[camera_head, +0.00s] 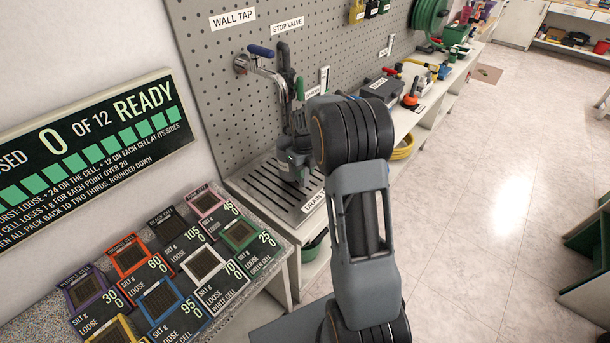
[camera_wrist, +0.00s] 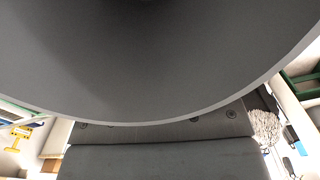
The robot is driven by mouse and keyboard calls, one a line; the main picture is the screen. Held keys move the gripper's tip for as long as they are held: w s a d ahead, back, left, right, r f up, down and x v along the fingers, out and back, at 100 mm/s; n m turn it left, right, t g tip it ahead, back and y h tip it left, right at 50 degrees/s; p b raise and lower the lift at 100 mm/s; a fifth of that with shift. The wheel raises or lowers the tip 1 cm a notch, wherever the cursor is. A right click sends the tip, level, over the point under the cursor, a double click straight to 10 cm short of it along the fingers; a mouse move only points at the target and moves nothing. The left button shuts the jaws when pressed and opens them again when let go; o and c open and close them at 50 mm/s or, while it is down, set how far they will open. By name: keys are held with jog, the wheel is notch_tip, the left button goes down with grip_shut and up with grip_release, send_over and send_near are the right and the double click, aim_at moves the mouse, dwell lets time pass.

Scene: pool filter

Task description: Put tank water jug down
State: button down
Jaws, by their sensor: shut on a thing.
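The tank water jug appears to be the large grey rounded vessel (camera_wrist: 160,60) with a pale curved rim that fills the upper part of the wrist view. Its base and handle are out of that view. My gripper (camera_head: 292,150) is at the drain tray (camera_head: 264,190), below the wall tap (camera_head: 262,65), and is shut on the jug. My own arm covers part of this spot in the head view. The jug cannot be made out clearly there. I cannot tell whether it touches the tray.
A pegboard (camera_head: 215,110) stands behind the tray. Left of it, a speckled counter (camera_head: 262,290) holds several coloured cells with labels. A bench to the right carries a dark box (camera_head: 384,90) and tools. A yellow hose (camera_head: 404,147) lies below.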

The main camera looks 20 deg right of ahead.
jog(key=shift+f, duration=1.25)
jog(key=shift+s+f, duration=0.1)
jog(key=shift+f, duration=0.1)
jog(key=c, duration=0.9)
grip_release()
jog(key=shift+r, duration=0.1)
